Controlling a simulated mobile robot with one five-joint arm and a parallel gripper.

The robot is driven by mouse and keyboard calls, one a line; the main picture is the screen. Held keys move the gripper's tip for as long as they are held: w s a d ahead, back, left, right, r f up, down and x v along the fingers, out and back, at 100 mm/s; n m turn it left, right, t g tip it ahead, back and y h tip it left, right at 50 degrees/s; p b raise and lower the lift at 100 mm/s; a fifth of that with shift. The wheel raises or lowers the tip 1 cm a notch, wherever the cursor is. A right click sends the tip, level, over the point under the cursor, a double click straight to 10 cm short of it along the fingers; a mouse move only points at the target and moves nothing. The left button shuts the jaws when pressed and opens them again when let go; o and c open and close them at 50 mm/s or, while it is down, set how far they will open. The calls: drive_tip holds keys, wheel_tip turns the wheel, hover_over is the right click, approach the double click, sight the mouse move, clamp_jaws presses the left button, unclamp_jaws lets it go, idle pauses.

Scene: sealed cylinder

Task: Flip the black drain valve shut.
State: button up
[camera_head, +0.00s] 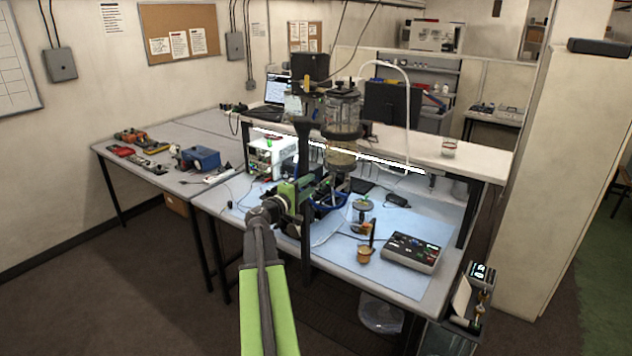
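A clear sealed cylinder (342,118) with dark end caps stands upright on a stand above the bench, with a brownish layer in its lower part. A brass-coloured fitting (364,256) with an upright black lever (372,234) is on the blue mat below and to the right of it. This may be the black drain valve, but I cannot be sure at this size. My green and black arm reaches in from the bottom. My gripper (326,190) is left of the fitting and apart from it, among dark stand parts and blue tubing. Its fingers are too small and cluttered to read.
A grey control box (411,252) lies on the mat to the right of the fitting. A small round-topped part (362,206) stands behind it. A white instrument (271,157) is at the back left. The dark upright post (305,190) is close beside my arm.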

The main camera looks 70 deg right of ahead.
drive_tip(key=v, duration=1.2)
drive_tip(key=w+a+f+n+t+b, duration=0.2)
drive_tip(key=w+a+f+t+b, duration=0.15)
drive_tip(key=w+a, duration=0.35)
drive_tip(key=w+a+f+n+t+b, duration=0.1)
drive_tip(key=w+a+f+t+b, duration=0.2)
drive_tip(key=w, duration=0.7)
drive_tip(key=w+a+f+t+y+b, duration=0.1)
drive_tip(key=w+a+f+y+b, duration=0.15)
drive_tip(key=w+a+f, duration=0.45)
drive_tip(key=w+a+f+y+b, duration=0.1)
drive_tip(key=w+a+f+b, duration=0.2)
drive_tip(key=a+f, duration=0.45)
drive_tip(key=a+f+y+b, duration=0.2)
drive_tip(key=a+f+y, duration=0.3)
drive_tip(key=a+f, duration=0.75)
drive_tip(key=a+f+y+b, duration=0.3)
drive_tip(key=a+f+y, duration=0.2)
drive_tip(key=a, duration=1.4)
drive_tip(key=s+a+f+g+y, duration=0.1)
drive_tip(key=s+a+g+y, duration=0.2)
drive_tip(key=a, duration=0.5)
drive_tip(key=shift+s+a+f+y+p, duration=0.25)
drive_tip(key=shift+s+y+p, duration=0.2)
drive_tip(key=shift+s, duration=0.25)
